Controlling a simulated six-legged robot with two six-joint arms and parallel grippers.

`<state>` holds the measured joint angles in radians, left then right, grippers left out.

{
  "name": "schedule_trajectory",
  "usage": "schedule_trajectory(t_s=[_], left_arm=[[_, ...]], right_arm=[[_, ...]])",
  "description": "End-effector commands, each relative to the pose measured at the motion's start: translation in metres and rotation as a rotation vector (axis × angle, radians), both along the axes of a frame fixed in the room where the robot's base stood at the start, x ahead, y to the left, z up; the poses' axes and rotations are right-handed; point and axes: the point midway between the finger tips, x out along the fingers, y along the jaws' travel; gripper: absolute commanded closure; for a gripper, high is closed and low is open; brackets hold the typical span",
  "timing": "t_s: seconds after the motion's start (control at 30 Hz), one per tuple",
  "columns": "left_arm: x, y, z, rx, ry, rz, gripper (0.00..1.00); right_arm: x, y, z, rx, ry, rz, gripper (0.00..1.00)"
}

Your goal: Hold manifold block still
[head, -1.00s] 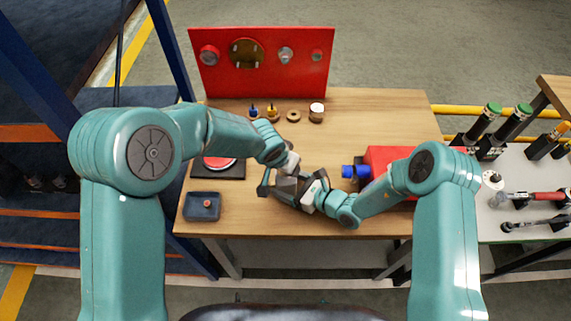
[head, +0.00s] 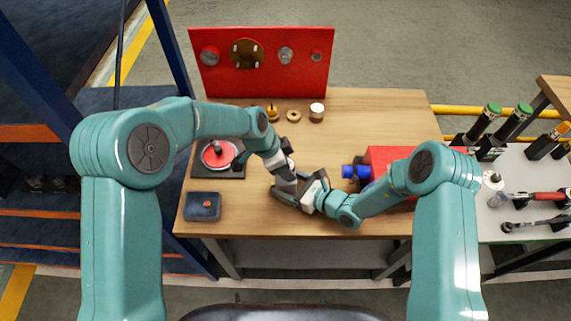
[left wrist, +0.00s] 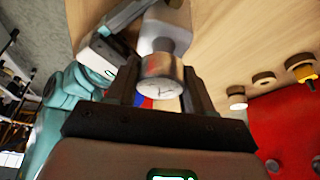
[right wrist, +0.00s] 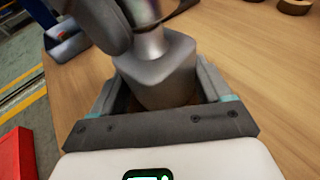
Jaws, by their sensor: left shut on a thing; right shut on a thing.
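The manifold block is a grey block with rounded edges (right wrist: 165,75), between the fingers of my right gripper (right wrist: 160,95) in the right wrist view. It also shows at the top of the left wrist view (left wrist: 168,22). A round metal part (left wrist: 161,72) with a marked end face is between the fingers of my left gripper (left wrist: 160,90), up against the block. Whether it is seated in the block I cannot tell. In the head view my right gripper (head: 297,193) meets the left one (head: 284,175) above the table, and both largely hide the block.
A red panel with round fittings (head: 265,62) stands at the table's back. Before it sit a ring (head: 294,115) and a white-topped cap (head: 317,112). At left are a red round part (head: 218,154) and a dark tray (head: 202,206). A red box (head: 385,160) stands right.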

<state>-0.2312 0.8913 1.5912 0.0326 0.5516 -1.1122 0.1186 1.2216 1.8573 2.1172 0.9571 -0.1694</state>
Motion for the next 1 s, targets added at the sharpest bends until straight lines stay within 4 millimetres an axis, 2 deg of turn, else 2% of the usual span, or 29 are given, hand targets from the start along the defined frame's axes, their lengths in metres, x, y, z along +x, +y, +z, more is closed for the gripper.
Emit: schedule_trajectory(t_s=[0.23,0.6,0.83,0.87,0.9,0.93,1.0], left_arm=[[-0.0011,0.0005,-0.0026,0.003,0.004,-0.018,1.00],[-0.0010,0.0002,-0.0031,0.002,0.003,-0.502,1.00],[-0.0013,0.0005,-0.0029,0.002,0.001,-0.526,1.00],[-0.0013,0.0005,-0.0029,0.002,0.001,-0.526,0.45],[-0.0013,0.0005,-0.0029,0.002,0.001,-0.526,0.32],[-0.0012,0.0005,-0.0027,0.002,0.001,-0.524,0.28],[-0.0010,0.0004,-0.0022,0.002,0.000,-0.524,0.28]], right_arm=[[-0.0001,0.0004,0.0003,0.001,-0.002,0.002,0.75],[0.0000,0.0005,0.0005,0.001,-0.002,0.002,0.75],[-0.0001,0.0004,0.0004,0.001,-0.002,0.002,0.75],[-0.0001,0.0004,0.0004,0.001,-0.002,0.002,0.75],[-0.0001,0.0004,0.0004,0.001,-0.002,0.002,0.75],[-0.0001,0.0004,0.0004,0.001,-0.002,0.002,0.75],[0.0000,0.0004,0.0004,0.001,-0.002,0.002,0.75]])
